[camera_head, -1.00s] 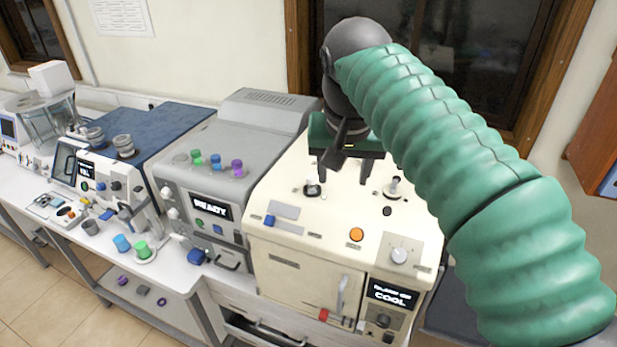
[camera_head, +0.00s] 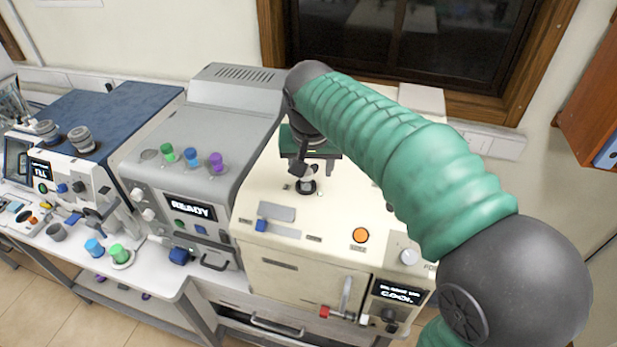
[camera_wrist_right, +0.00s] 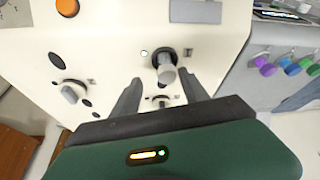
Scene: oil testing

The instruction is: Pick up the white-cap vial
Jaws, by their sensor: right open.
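The white-cap vial (camera_wrist_right: 168,74) shows in the right wrist view as a pale cylinder upright in a round black socket on the cream machine. In the head view the vial (camera_head: 308,185) stands in its socket on the machine's top, partly covered by my gripper. My right gripper (camera_wrist_right: 162,90) is open and empty, its two dark fingers on either side of the vial in the wrist picture. In the head view the right gripper (camera_head: 312,168) hangs just over the vial. I cannot tell whether it touches. My left gripper is out of view.
The cream machine (camera_head: 290,272) has an orange button (camera_head: 361,235) and a front handle. Left of it a grey machine (camera_head: 150,180) holds green, blue and purple capped vials. A blue cup (camera_head: 94,248) and a green cup (camera_head: 118,253) stand on the bench.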

